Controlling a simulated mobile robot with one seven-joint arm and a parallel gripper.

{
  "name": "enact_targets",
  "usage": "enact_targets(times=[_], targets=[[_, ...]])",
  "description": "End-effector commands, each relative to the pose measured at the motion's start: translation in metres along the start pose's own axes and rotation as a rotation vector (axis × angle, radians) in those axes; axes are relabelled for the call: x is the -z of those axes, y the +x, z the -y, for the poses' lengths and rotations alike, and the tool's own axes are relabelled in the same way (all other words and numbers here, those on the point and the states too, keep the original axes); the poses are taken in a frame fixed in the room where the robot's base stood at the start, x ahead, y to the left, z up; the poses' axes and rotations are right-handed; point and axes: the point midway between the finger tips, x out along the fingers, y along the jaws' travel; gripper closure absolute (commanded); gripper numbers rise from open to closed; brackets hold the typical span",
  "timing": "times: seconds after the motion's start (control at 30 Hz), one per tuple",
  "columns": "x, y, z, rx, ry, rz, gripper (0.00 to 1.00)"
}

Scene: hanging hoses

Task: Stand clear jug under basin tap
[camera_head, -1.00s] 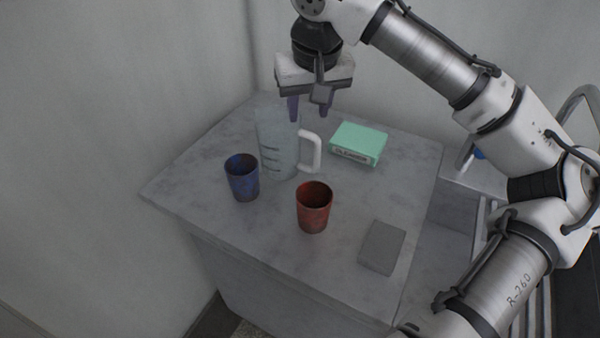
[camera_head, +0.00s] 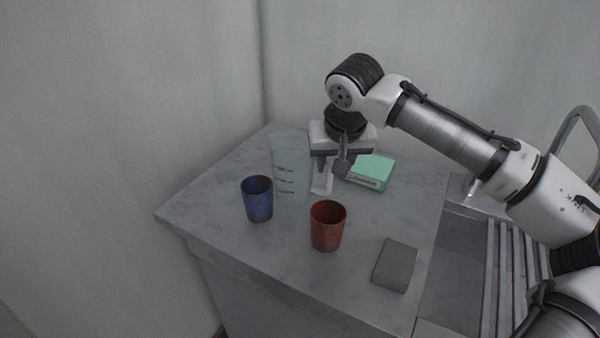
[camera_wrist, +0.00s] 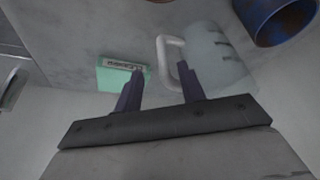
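The clear jug (camera_head: 288,170) stands upright on the grey counter, with dark measuring marks and a white handle (camera_head: 322,180) on its right side. In the wrist view the jug (camera_wrist: 218,58) and its handle (camera_wrist: 163,55) lie just beyond my fingers. My gripper (camera_head: 332,168) is open, fingers pointing down at the handle. In the wrist view the fingers (camera_wrist: 158,82) are spread, with the handle between or just past their tips; contact is not clear. The tap (camera_head: 578,125) shows partly at the right edge, a curved metal pipe beside the sink; its outlet is hidden behind my arm.
A blue cup (camera_head: 257,199) stands left of the jug and a red cup (camera_head: 328,226) in front. A green box (camera_head: 371,172) lies right of the handle, close to my gripper. A grey block (camera_head: 395,265) lies near the counter's right edge. Walls close off the back.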

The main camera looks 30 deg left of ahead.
Motion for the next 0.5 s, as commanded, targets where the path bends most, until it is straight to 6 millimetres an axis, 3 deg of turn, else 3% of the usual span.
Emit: enact_targets(times=[0.17,0.5], targets=[[-0.001,0.011,0.001,0.000,-0.001,0.001,0.60],[-0.003,0.054,0.004,0.001,0.000,0.001,0.60]])
